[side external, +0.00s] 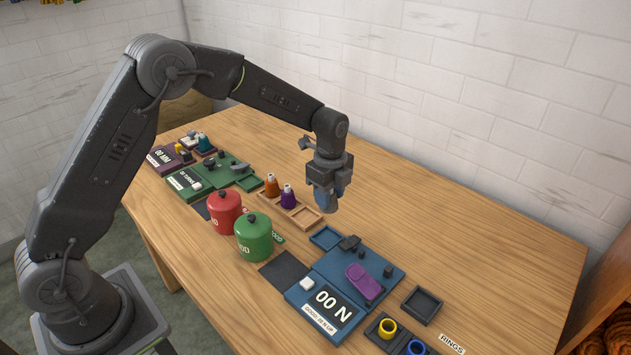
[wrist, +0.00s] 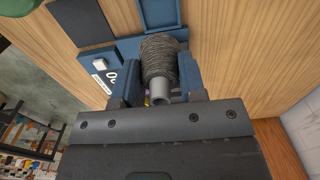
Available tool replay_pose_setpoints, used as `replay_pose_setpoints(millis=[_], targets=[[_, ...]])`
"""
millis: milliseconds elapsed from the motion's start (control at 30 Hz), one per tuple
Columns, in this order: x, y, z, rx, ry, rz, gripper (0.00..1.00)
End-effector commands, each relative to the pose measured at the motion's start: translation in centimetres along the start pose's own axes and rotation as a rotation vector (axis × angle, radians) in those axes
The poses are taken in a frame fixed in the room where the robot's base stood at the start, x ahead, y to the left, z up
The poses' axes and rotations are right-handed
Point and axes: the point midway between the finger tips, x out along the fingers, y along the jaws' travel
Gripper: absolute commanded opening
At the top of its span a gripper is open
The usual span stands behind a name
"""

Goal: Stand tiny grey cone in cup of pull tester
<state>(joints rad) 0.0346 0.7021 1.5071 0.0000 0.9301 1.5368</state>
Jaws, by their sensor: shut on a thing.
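My gripper (side external: 328,192) is shut on the tiny grey cone (wrist: 160,55), which shows wound with grey yarn around a pale tube between the blue fingers in the wrist view. In the side view the cone (side external: 328,208) hangs above the table, apart from it, and is mostly hidden by the fingers. The blue pull tester (side external: 300,297) stands in front and to the right, with a "00 N" display, dark posts and a purple piece on it. I cannot tell which part is its cup. In the wrist view the tester (wrist: 128,46) is partly hidden behind the cone.
A shallow blue tray (side external: 312,237) lies beside the tester. A green canister (side external: 254,240) and a red canister (side external: 224,214) stand left of the gripper. A wooden rack (side external: 309,220) holds orange and purple cones. A dark tray (side external: 437,293) is at right. The back right of the table is clear.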

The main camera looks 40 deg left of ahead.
Motion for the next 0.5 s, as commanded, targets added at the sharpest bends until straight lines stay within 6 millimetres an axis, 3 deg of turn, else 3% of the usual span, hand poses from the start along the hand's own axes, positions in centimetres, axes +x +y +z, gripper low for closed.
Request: replay_pose_setpoints(millis=[500], targets=[[5.6,0.1,0.1,-0.001,0.000,0.004,0.15]])
